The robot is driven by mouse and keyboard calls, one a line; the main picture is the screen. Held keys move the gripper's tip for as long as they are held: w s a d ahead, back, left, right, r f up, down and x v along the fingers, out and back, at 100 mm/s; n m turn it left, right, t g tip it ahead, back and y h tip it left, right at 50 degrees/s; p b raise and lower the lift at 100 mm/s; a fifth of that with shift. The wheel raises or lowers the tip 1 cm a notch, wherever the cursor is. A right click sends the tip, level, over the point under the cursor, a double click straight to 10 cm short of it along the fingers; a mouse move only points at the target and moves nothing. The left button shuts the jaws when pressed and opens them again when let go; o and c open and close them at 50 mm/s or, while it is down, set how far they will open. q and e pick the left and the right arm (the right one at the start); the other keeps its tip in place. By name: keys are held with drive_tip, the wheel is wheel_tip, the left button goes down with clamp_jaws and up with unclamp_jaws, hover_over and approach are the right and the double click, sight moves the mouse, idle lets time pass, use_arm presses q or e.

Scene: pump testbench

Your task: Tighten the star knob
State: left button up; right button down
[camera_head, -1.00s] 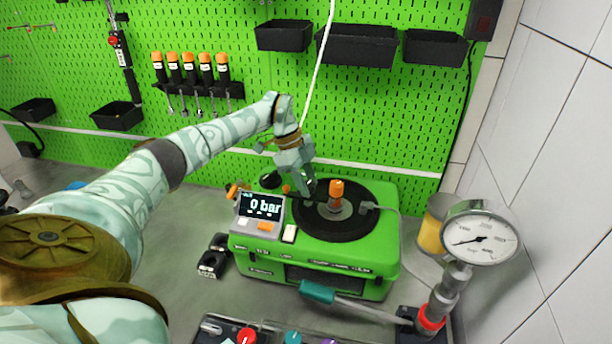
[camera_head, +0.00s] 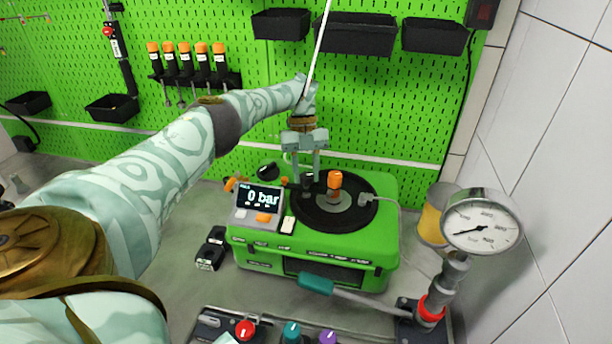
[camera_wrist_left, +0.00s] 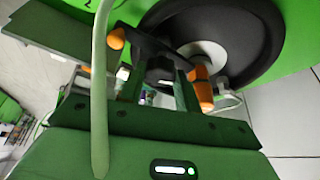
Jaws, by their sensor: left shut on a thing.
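My left gripper (camera_head: 306,178) points down at the back left of the black disc on the green pump unit (camera_head: 330,258). Its fingers are shut on a black part between their tips, apparently the star knob (camera_head: 307,182). Most of that part is hidden by the fingers, and I cannot make out its lobes. The left wrist view shows both fingers (camera_wrist_left: 158,85) against the black part (camera_wrist_left: 150,52). An upright orange-topped piece (camera_head: 334,182) stands at the disc's centre, just right of the fingers. My right gripper is not in view.
The pump's display (camera_head: 260,198) reads 0 bar. A pressure gauge (camera_head: 481,220) stands at the right. A white cord (camera_head: 318,55) hangs down to the left arm. The green pegboard (camera_head: 400,110) is behind.

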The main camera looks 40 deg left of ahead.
use_arm(q)
drive_tip(key=m+y+b, duration=0.1)
drive_tip(key=m, duration=0.1)
drive_tip(key=shift+w+m+g, duration=0.1)
drive_tip(key=shift+m+g, duration=0.2)
drive_tip(key=shift+m, duration=0.1)
drive_tip(key=m+y, duration=0.1)
drive_tip(key=m, duration=0.1)
drive_tip(key=shift+d+m+b, duration=0.1)
drive_tip(key=shift+m+b, duration=0.2)
drive_tip(key=shift+b, duration=0.05)
drive_tip(key=shift+r+m+g+y, duration=0.1)
drive_tip(key=shift+m+g+y, duration=0.3)
drive_tip(key=shift+m, duration=0.8)
drive_tip(key=shift+d+m+y+p, duration=0.1)
drive_tip(key=shift+m+y+p, duration=0.45)
drive_tip(key=shift+m, duration=0.55)
drive_tip(key=o, duration=1)
drive_tip(key=shift+w, duration=0.1)
